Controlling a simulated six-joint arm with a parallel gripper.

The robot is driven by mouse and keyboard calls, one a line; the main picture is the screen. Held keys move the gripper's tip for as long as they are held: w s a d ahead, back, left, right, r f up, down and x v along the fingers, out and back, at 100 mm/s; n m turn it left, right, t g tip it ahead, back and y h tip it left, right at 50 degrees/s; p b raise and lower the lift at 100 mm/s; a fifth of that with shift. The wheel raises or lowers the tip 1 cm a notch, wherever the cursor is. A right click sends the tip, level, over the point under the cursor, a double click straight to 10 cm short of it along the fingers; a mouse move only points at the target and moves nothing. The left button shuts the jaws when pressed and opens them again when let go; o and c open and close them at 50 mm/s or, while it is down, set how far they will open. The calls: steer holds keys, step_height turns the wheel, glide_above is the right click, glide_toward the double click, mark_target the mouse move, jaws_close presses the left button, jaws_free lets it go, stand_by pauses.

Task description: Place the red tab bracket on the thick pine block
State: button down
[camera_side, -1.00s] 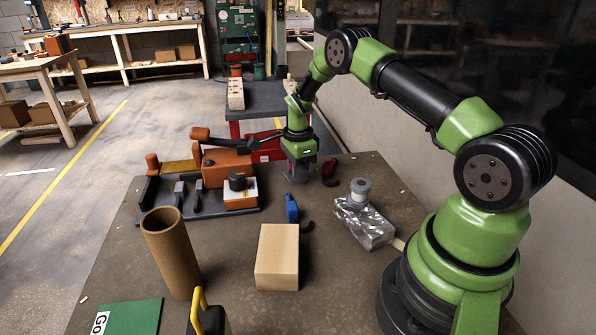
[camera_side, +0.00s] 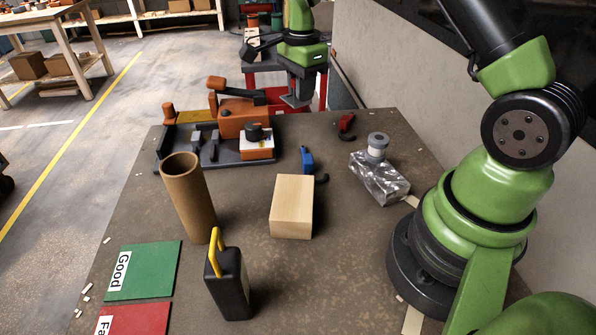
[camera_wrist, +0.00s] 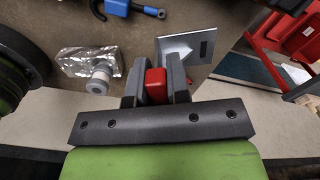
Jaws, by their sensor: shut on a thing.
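The thick pine block (camera_side: 291,206) stands near the middle of the table in the side view; it cannot be made out in the wrist view. My gripper (camera_side: 297,100) is at the far edge of the table in the side view, raised, well behind the block. In the wrist view, my gripper (camera_wrist: 156,82) is shut on the red tab of the bracket (camera_wrist: 155,85). The bracket's pale metal plate (camera_wrist: 190,48) with a slot sticks out past the fingers. In the side view, the bracket is too small to make out clearly.
A cardboard tube (camera_side: 188,198) and a black, yellow-handled thing (camera_side: 228,280) stand left of the block. A blue-handled tool (camera_side: 307,160), a silver bag (camera_side: 380,182) and a red-handled tool (camera_side: 346,123) lie behind it. An orange-and-grey fixture (camera_side: 228,145) occupies the back left.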

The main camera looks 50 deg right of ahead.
steer(key=s+a+r+n, duration=0.2)
steer(key=s+a+n, duration=0.15)
steer(key=a, duration=0.45)
steer(key=n, duration=0.5)
glide_above(307, 200)
step_height(307, 200, down, 4)
steer(key=shift+s+r, duration=0.1)
steer(key=shift+r, duration=0.05)
steer(key=shift+f, duration=2.45)
steer(key=shift+f, duration=0.15)
steer(key=c, duration=1.1)
jaws_free()
